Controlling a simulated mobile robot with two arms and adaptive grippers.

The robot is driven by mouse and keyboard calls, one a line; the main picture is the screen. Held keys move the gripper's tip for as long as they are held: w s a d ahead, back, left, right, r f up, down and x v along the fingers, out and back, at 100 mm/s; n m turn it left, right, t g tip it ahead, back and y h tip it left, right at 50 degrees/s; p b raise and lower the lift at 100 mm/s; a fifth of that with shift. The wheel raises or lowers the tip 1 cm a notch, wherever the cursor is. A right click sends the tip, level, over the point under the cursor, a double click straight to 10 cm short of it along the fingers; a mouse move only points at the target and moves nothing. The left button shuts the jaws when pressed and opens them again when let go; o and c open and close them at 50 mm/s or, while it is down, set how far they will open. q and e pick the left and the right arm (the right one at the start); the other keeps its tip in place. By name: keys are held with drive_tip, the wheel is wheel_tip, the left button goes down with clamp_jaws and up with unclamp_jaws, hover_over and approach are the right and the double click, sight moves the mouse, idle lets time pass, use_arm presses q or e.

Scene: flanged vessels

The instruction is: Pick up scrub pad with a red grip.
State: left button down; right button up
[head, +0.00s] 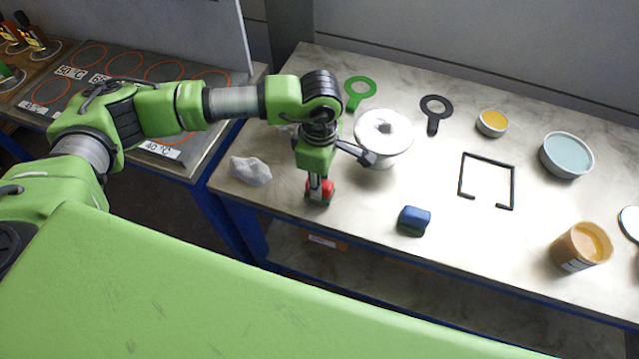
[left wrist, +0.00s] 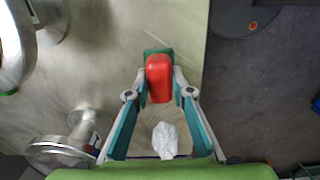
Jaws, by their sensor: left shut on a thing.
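The scrub pad with the red grip (head: 325,188) is near the front edge of the table, left of its middle. My left gripper (head: 318,186) comes down on it from above, with its fingers on either side of the red grip. In the left wrist view the red grip (left wrist: 159,78) sits between the fingertips of my left gripper (left wrist: 160,84), and a dark green pad (left wrist: 155,53) shows under it. The gripper is shut on the grip. I cannot tell whether the pad touches the table. My right gripper is not in view.
A white flanged vessel (head: 384,135) stands just right of my left wrist. A crumpled white cloth (head: 251,171) lies to the left. A blue-gripped block (head: 414,220) lies to the right. A black wire frame (head: 487,180), bowls and an amber jar (head: 580,247) stand further right.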

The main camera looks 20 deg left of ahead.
use_arm(q)
drive_tip(key=shift+w+r+b, duration=0.1)
drive_tip(key=shift+r+b, duration=0.3)
drive_tip(key=shift+r, duration=0.05)
drive_tip(key=shift+s+d+r+b, duration=0.15)
drive_tip(key=shift+r+b, duration=0.25)
drive_tip(key=shift+r, duration=0.2)
drive_tip(key=shift+s+a+r+b, duration=0.1)
drive_tip(key=shift+r+b, duration=0.25)
drive_tip(key=shift+r, duration=0.25)
drive_tip(key=s+d+r+b, duration=0.3)
drive_tip(key=s+r, duration=0.6)
drive_tip(key=s, duration=0.4)
drive_tip(key=shift+s+d+r+b, duration=0.15)
drive_tip(key=shift+r+b, duration=0.2)
drive_tip(key=shift+b, duration=0.3)
drive_tip(key=c, duration=2.8)
unclamp_jaws()
